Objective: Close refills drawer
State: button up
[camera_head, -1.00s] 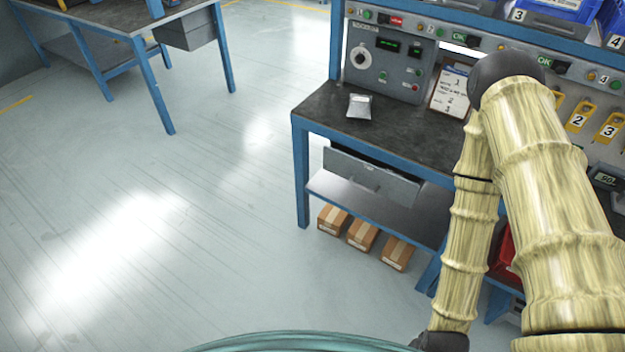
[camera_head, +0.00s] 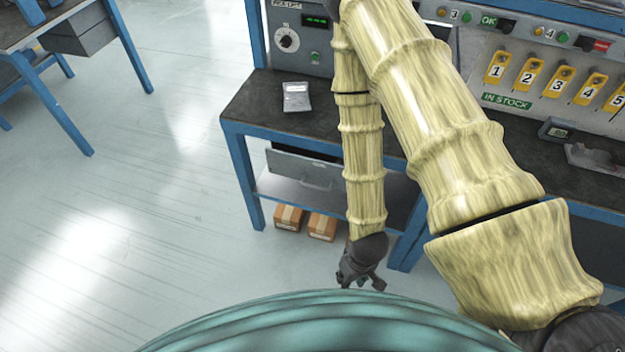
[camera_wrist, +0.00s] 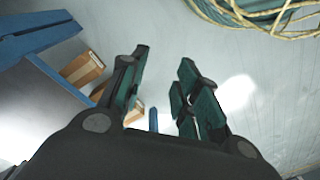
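The drawer does not clearly show in the wrist view.
Cardboard boxes (camera_head: 289,218) stand under the bench's lower shelf (camera_head: 285,187); some also show in the wrist view (camera_wrist: 82,68). A small grey device (camera_head: 296,97) lies on the benchtop. Another bench stands at the upper left. The floor left of the bench is clear.

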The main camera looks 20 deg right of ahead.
jog(key=w+a+r+n+b, duration=0.2)
jog(key=w+r+n, duration=0.1)
jog(key=w, duration=0.5)
jog(key=w+a+r+n+b, duration=0.1)
jog(key=w+r+n+b, duration=0.1)
jog(key=w, duration=0.6)
jog(key=n+t+h+b, duration=0.2)
jog(key=n+b, duration=0.2)
jog(key=n, duration=0.1)
send_near(315, 186)
jog(key=x, duration=0.8)
jog(key=shift+w+b, duration=0.1)
jog(key=shift+b, duration=0.25)
grip_shut()
